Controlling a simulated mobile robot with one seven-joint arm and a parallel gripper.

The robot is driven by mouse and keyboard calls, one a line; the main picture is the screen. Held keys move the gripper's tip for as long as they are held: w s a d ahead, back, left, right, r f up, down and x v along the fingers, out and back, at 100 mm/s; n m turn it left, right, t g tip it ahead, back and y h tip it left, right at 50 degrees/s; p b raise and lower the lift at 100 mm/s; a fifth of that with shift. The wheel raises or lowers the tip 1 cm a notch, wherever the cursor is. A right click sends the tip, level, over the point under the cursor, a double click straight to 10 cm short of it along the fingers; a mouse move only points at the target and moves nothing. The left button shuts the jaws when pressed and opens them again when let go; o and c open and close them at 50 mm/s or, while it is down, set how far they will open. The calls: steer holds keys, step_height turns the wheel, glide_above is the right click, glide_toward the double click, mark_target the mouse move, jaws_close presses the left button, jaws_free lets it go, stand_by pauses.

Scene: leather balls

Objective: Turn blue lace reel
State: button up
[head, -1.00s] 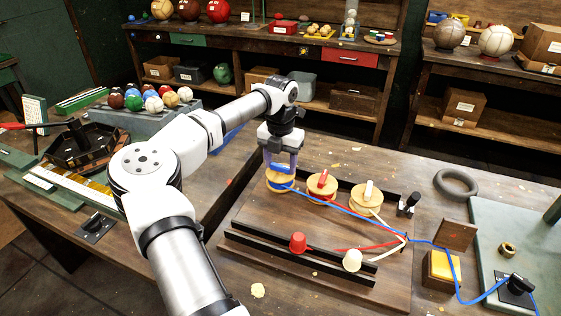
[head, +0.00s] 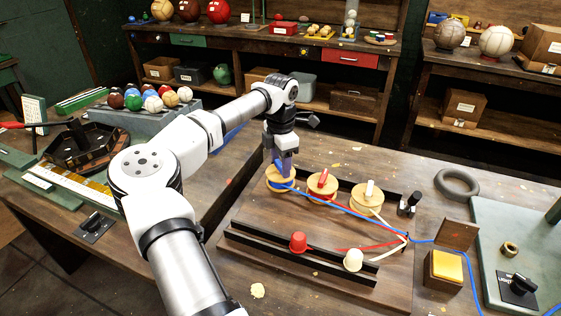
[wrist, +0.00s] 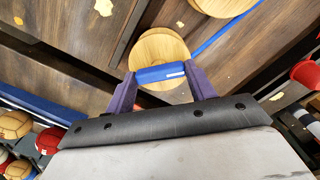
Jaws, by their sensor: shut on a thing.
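The blue lace reel (head: 279,184) is a round wooden reel at the left end of the row on the wooden board. Its blue handle bar shows in the wrist view (wrist: 160,73), across the reel's wooden disc (wrist: 158,46). My gripper (head: 284,166) is above this reel, pointing down, its purple fingers (wrist: 163,82) shut on the two ends of the blue bar. The blue lace (head: 345,209) runs from the reel to the right past a post. In the head view the fingers partly hide the handle.
The red-handled reel (head: 322,186) and the white-handled reel (head: 368,194) stand to the right. A yellow-padded box (head: 446,267) is at right.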

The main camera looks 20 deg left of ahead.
steer(key=shift+r+m, duration=0.1)
steer(key=shift+m, duration=1.8)
steer(key=o, duration=1)
step_height(320, 180, up, 14)
steer(key=b, duration=0.2)
steer(key=shift+b, duration=0.35)
